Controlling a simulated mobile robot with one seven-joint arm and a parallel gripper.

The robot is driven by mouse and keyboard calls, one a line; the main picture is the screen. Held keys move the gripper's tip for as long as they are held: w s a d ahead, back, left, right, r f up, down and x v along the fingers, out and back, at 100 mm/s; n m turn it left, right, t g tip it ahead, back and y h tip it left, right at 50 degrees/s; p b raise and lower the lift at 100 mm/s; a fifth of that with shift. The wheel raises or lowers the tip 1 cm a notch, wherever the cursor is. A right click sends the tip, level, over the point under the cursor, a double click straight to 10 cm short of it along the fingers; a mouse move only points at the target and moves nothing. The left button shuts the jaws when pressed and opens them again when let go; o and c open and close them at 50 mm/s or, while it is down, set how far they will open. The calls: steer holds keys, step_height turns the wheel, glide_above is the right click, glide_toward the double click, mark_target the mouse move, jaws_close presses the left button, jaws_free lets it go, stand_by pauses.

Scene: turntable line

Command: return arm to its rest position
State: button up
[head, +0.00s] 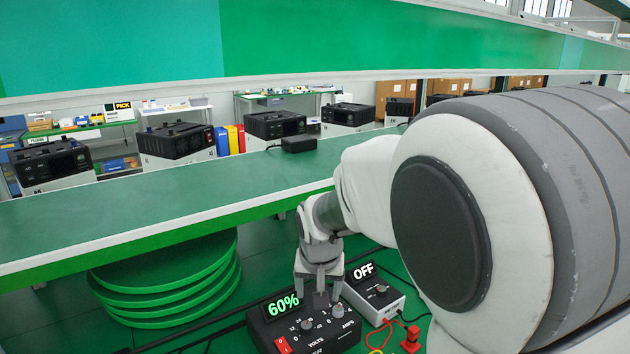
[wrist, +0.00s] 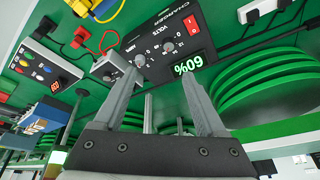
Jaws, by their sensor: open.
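My gripper (head: 319,284) hangs low at the centre of the head view, fingers pointing down, just over the black charger box (head: 322,334). The charger has a green 60% display (head: 283,305), two grey knobs and a red switch (head: 283,345). In the wrist view my gripper (wrist: 160,88) is open, with nothing between its fingers. The charger (wrist: 182,48) shows upside down beyond the fingertips. Whether a fingertip touches a knob, I cannot tell. My arm reaches down from the right, its large joint hiding much of the head view's right side.
A white box with an OFF display (head: 363,270) stands right of the charger, near red and yellow cables (head: 386,335). A green-topped counter (head: 180,212) crosses behind my arm, bearing a small black box (head: 298,144). Stacked green discs (head: 165,310) lie left, below the counter.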

steer(key=s+d+r, duration=0.3)
steer(key=s+d, duration=0.1)
steer(key=s, duration=0.4)
steer(key=s+d+r+t, duration=0.1)
steer(key=s+d+r, duration=0.2)
steer(key=s+d, duration=0.2)
steer(key=s+d+r, duration=0.4)
steer(key=s, duration=0.7)
steer(key=shift+d+n, duration=0.4)
